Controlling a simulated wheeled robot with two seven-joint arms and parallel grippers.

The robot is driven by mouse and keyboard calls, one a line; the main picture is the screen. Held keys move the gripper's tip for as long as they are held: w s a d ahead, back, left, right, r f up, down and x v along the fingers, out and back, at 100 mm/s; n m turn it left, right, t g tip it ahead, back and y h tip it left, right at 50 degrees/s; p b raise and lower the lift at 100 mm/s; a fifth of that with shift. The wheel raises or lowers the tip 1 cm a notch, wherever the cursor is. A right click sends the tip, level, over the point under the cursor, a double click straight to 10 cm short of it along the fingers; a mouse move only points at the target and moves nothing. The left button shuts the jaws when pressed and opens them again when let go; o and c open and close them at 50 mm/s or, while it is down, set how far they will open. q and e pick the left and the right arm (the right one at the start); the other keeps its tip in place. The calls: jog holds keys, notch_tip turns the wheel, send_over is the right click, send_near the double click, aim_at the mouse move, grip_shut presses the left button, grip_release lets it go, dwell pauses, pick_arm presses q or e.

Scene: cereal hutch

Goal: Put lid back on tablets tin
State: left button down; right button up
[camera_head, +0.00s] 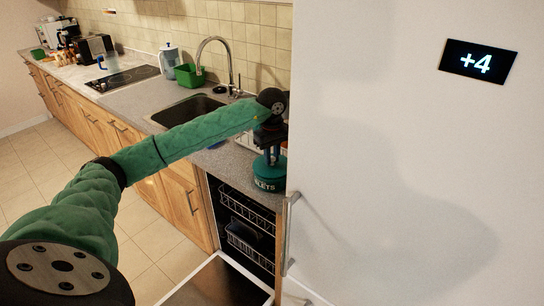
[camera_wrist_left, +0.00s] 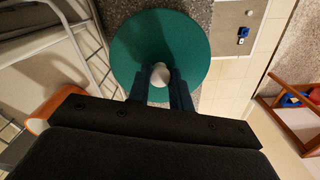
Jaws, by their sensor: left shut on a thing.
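The dark green tablets tin (camera_head: 270,184), with white lettering on its side, stands upright near the counter's right end, beside the tall white panel. The round green lid (camera_wrist_left: 160,32) with its pale knob (camera_wrist_left: 160,74) fills the upper middle of the left wrist view. My left gripper (camera_head: 270,152) points down over the tin. In the left wrist view its two fingers are closed on the knob, one on each side. The lid hides the tin's mouth in the wrist view, so I cannot tell whether the lid rests on the rim. My right gripper is not in view.
An open dishwasher (camera_head: 246,228) with racks lies below the counter. A metal dish rack (camera_wrist_left: 78,45) stands close by the lid. The sink (camera_head: 186,109) and tap (camera_head: 214,45) are further left. The tall white panel (camera_head: 400,170) closes off the right side.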

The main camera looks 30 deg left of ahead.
pick_arm(q)
jog(key=shift+f+b, duration=0.2)
jog(key=shift+b, duration=1)
dwell(1.6)
jog(key=c, duration=0.7)
grip_release()
jog(key=shift+r+p, duration=0.85)
jog(key=shift+r, duration=2.7)
jog(key=shift+c, duration=0.2)
grip_shut()
